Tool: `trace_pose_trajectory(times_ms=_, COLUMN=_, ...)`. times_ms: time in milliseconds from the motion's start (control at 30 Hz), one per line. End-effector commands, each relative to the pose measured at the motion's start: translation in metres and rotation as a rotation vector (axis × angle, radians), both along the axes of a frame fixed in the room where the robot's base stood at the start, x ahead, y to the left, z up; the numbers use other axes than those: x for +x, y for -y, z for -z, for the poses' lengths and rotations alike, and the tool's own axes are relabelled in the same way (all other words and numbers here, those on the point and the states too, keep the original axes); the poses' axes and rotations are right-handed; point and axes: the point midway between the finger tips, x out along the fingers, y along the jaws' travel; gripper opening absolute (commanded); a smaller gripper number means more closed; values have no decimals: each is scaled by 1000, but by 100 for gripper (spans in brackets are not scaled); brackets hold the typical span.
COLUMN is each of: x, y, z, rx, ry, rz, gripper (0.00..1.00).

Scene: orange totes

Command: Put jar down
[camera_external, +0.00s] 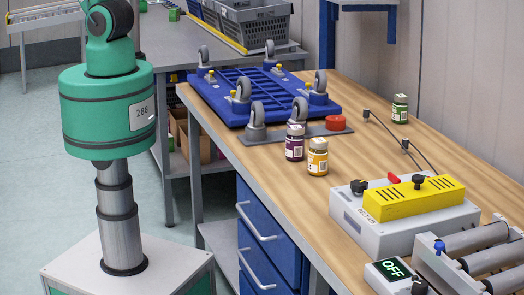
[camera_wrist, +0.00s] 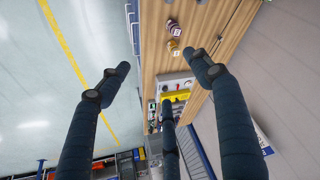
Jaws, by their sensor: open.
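Three jars stand upright on the wooden workbench (camera_external: 255,160): a purple-labelled jar (camera_external: 294,142), a yellow-labelled jar (camera_external: 317,157) just beside it, and a green-labelled jar (camera_external: 399,108) farther back near the wall. In the wrist view, the purple jar (camera_wrist: 173,28) and the yellow jar (camera_wrist: 174,47) show small and distant on the bench. My gripper (camera_wrist: 158,75) has its dark fingers spread wide, with no jar between them. The jars are well beyond the fingers. The gripper is outside the external view.
An upturned blue wheeled dolly (camera_external: 262,92) lies behind the jars. A grey box with a yellow top (camera_external: 412,197) and a roller unit (camera_external: 470,247) occupy the bench's near right.

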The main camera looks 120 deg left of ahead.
Motion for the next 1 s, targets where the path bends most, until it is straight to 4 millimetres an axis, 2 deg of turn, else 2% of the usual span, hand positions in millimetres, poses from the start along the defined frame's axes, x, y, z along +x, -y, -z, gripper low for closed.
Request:
trace_pose_trajectory(times_ms=33, x=-15, y=0, z=-2, rx=0, ry=17, rz=0, gripper=64)
trace_pose_trajectory(times_ms=200, x=-52, y=-1, z=-1, rx=1, ry=51, rz=-1, gripper=64)
trace_pose_trajectory(times_ms=400, x=-75, y=-2, z=2, rx=2, ry=74, rz=-1, gripper=64)
trace_pose_trajectory(times_ms=833, x=-79, y=-2, z=4, rx=2, ry=77, rz=-1, gripper=64)
trace_pose_trajectory(times_ms=1000, x=-79, y=-2, z=11, rx=2, ry=77, rz=-1, gripper=64)
